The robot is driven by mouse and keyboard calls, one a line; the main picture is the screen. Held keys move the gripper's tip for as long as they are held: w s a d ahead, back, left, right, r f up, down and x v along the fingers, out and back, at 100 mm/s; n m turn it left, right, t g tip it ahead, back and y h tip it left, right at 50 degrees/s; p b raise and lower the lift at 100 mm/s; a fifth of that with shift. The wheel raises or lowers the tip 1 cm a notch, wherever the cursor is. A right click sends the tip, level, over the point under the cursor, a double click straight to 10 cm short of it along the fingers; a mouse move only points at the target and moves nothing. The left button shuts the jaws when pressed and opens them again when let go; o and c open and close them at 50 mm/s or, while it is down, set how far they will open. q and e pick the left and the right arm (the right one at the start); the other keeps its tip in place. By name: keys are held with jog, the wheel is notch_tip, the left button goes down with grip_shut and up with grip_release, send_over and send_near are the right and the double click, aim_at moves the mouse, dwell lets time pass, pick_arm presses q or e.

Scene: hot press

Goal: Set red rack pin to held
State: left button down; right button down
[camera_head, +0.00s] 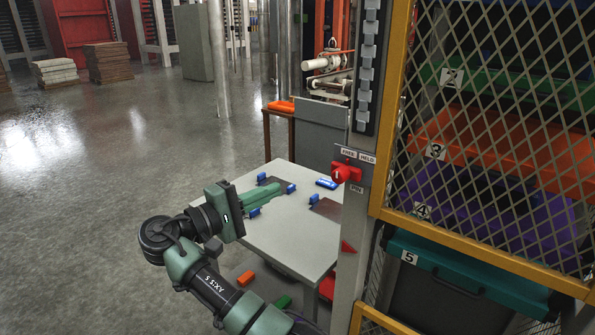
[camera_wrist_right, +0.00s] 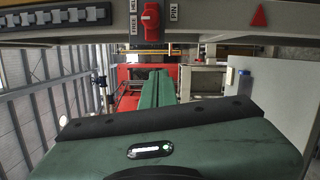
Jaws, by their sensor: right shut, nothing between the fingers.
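The red rack pin (camera_head: 347,172) is a red knob with a small white mark, on the grey rack post right of centre in the head view. It also shows at the top of the right wrist view (camera_wrist_right: 151,22). Small FREE (camera_head: 348,152) and HELD (camera_head: 367,157) labels sit above it, and a PIN label (camera_head: 356,188) below. I cannot tell which label its mark points to. My right gripper (camera_head: 277,187), green, is shut and empty, left of the pin and apart from it. Its closed fingers (camera_wrist_right: 160,75) show in the wrist view. My left gripper is not in view.
A white table (camera_head: 300,240) with blue blocks and dark plates stands beneath my right gripper. A yellow-framed mesh door (camera_head: 388,130) covers numbered coloured shelves on the right. A red triangle (camera_head: 347,247) marks the post below the pin. Open floor lies left.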

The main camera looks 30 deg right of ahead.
jog(key=shift+s+a+r, duration=0.1)
jog(key=shift+s+r, duration=0.1)
jog(key=shift+r, duration=0.15)
jog(key=p, duration=0.5)
send_near(331, 168)
jog(key=w+d, duration=0.3)
jog(key=w, duration=0.1)
jog(key=s+d+p, duration=0.2)
jog(key=p, duration=0.1)
jog(key=shift+s+d+f, duration=0.1)
jog(key=shift+s+d, duration=0.05)
jog(key=shift+s, duration=0.05)
jog(key=shift+s+d, duration=0.15)
jog(key=shift+s, duration=0.5)
jog(key=shift+w+f, duration=0.1)
